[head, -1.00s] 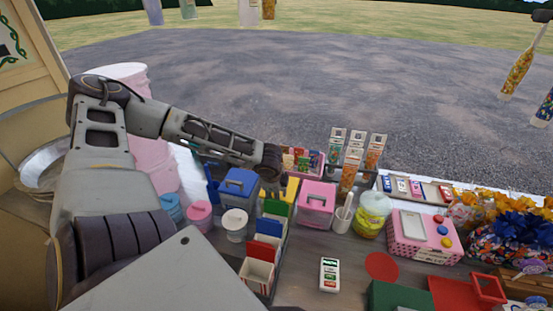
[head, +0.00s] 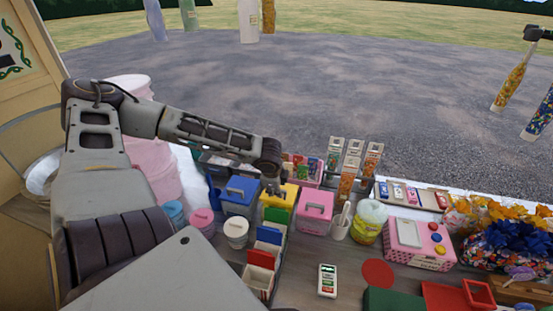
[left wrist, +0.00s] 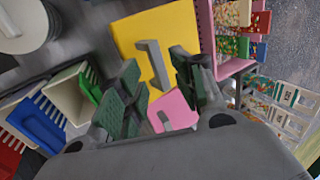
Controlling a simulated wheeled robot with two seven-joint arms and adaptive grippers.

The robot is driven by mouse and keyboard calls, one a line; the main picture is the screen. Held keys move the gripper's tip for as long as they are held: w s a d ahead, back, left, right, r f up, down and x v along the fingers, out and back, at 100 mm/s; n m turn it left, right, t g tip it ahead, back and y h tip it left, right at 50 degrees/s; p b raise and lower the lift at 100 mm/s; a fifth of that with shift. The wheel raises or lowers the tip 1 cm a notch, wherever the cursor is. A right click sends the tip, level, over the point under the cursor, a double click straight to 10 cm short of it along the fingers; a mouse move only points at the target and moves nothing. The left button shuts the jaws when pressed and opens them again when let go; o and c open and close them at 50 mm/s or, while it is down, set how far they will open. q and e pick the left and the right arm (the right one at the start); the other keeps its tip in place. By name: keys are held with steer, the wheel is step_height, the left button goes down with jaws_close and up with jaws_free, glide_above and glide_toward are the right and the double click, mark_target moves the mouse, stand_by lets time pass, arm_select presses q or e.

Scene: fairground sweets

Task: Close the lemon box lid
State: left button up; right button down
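The yellow lemon box (head: 287,191) stands in the head view between a blue box and a pink box, partly hidden by my left gripper (head: 273,186). In the left wrist view its flat yellow lid (left wrist: 135,35) fills the upper middle and carries a grey handle (left wrist: 153,62). The left gripper (left wrist: 156,62) is open, its two green-padded fingers apart with the handle showing between them. I see no contact. Whether the lid lies fully down is unclear. My right gripper is not in view.
A blue box (head: 239,196) and a pink box (head: 315,211) flank it. Red, blue and green-trimmed cartons (head: 262,262) stand in front.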

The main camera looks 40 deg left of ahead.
arm_select(q)
step_height(320, 180, up, 6)
steer(key=shift+r, duration=0.25)
stand_by(1.0)
steer(key=shift+s, duration=0.1)
stand_by(0.6)
